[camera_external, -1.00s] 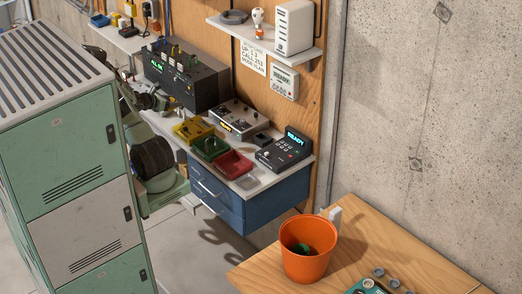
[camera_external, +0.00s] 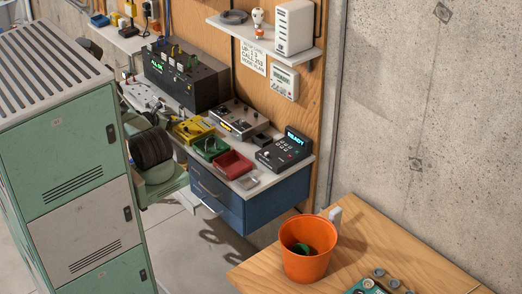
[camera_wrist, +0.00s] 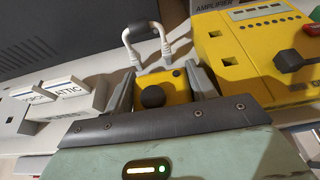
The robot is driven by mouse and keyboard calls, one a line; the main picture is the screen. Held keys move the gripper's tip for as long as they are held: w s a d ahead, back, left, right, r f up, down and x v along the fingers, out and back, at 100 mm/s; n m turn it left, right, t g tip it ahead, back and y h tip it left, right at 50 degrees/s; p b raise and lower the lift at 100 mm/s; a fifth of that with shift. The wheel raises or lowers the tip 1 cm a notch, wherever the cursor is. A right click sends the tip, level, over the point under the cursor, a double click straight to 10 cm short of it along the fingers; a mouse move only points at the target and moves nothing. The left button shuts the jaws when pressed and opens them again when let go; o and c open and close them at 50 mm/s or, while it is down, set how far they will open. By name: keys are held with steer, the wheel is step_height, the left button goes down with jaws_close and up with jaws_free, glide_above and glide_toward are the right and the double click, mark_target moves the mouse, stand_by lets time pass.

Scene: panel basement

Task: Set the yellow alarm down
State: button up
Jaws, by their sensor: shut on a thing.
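The yellow alarm (camera_wrist: 178,84), a small yellow block with a round black knob, sits between the fingers of my gripper (camera_wrist: 162,90) in the wrist view. The gripper is shut on it. The pale surface of the bench lies behind it, but I cannot tell whether the alarm touches that surface. In the external view my arm reaches over the bench from behind the lockers, and the alarm cannot be made out there.
A larger yellow box (camera_wrist: 255,62) with a black knob is close on the right. White labelled blocks (camera_wrist: 75,93) are on the left, and a looped handle (camera_wrist: 146,36) stands just beyond. Green (camera_external: 210,149) and red (camera_external: 233,164) trays lie along the bench.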

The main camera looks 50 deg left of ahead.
steer(key=o, duration=0.8)
steer(key=shift+c, duration=0.2)
